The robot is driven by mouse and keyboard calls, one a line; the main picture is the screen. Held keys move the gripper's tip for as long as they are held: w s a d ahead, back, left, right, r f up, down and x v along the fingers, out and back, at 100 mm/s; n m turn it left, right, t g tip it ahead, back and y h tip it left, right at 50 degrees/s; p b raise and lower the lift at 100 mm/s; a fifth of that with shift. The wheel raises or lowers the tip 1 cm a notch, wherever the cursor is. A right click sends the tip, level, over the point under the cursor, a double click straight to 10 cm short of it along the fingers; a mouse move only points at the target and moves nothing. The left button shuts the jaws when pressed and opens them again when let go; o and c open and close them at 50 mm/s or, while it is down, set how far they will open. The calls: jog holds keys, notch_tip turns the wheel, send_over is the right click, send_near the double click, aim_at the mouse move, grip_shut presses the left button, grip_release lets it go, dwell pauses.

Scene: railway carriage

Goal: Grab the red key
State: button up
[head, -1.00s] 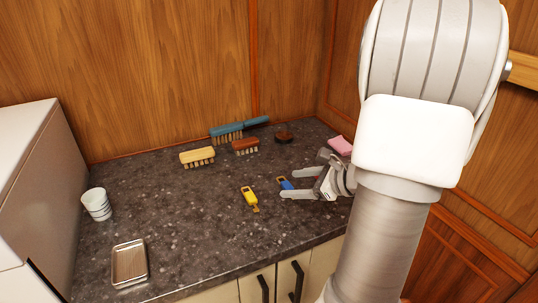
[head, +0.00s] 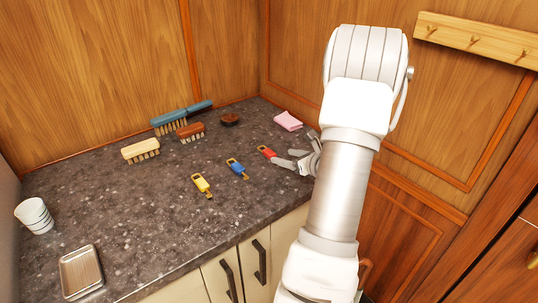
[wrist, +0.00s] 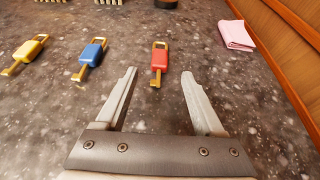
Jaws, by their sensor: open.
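The red key (head: 267,152) lies flat on the dark speckled counter (head: 140,225), to the right of a blue key (head: 237,168) and a yellow key (head: 201,184). In the wrist view the red key (wrist: 159,60) lies just beyond my gripper's fingertips, roughly centred between them, its metal end pointing back toward the gripper. My gripper (wrist: 157,80) is open and empty, low over the counter. In the head view my gripper (head: 289,159) is just right of the red key, partly hidden by my arm.
The blue key (wrist: 92,54) and yellow key (wrist: 27,50) lie left of the red one. A pink cloth (head: 288,121) lies behind. Several brushes (head: 141,150) stand at the back, a cup (head: 34,215) and metal tray (head: 81,271) at left. The wooden wall (head: 400,120) bounds the right.

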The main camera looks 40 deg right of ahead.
aim_at(271, 153)
jog(key=x, duration=0.6)
jog(key=shift+w+f, duration=0.15)
jog(key=shift+w, duration=0.1)
grip_shut()
